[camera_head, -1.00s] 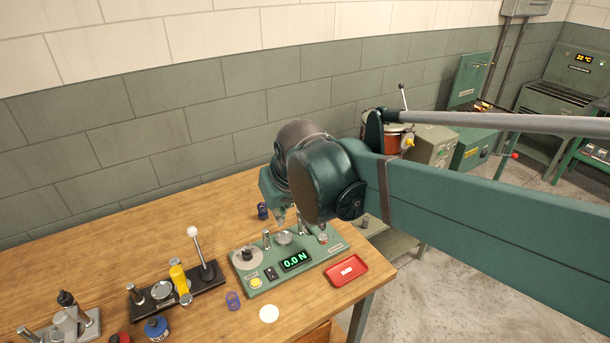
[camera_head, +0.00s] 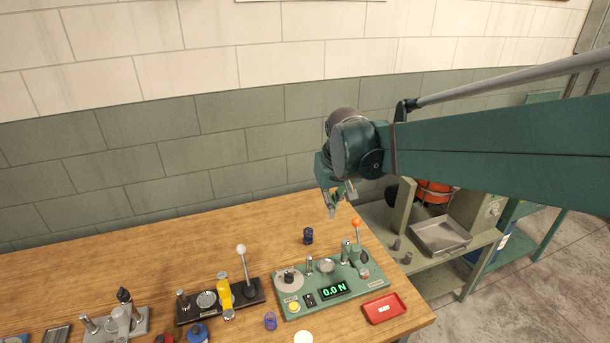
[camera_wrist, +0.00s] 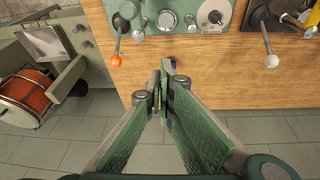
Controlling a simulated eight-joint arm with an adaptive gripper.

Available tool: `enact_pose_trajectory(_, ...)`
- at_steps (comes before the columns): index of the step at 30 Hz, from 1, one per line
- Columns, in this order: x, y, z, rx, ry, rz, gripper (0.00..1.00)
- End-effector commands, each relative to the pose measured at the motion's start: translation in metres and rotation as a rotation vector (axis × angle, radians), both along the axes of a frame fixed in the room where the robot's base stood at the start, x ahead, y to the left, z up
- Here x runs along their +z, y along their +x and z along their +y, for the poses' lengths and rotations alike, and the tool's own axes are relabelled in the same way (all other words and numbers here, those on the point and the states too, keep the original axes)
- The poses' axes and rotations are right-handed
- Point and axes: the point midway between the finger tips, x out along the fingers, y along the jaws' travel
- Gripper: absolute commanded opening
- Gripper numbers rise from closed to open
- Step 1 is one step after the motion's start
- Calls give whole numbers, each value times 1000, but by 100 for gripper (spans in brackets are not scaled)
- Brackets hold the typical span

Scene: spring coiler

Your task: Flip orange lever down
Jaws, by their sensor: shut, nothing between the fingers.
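The orange-knobbed lever (camera_head: 357,224) stands upright at the back right of the green tester panel (camera_head: 372,281) in the head view. In the wrist view its orange knob (camera_wrist: 116,61) is left of my fingertips, with the shaft running up to a dark pivot. My gripper (camera_head: 333,213) is above the table's back edge, a little left of and above the knob in the head view. Its fingers also show in the wrist view (camera_wrist: 167,66). They are shut, empty and apart from the lever.
A white-knobbed lever (camera_head: 241,249) stands on a black base to the left. A dark blue spring (camera_head: 308,236) stands behind the panel. A red tray (camera_head: 384,308) lies at its front right. A shelf with a metal tray (camera_head: 440,236) is beyond the table's right edge.

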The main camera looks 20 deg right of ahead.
Motion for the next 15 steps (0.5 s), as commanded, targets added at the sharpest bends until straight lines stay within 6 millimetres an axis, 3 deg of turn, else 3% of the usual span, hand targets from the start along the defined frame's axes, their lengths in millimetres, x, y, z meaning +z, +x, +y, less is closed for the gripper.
enact_pose_trajectory(15, 0, 53, -39, -30, 3, 85, 0)
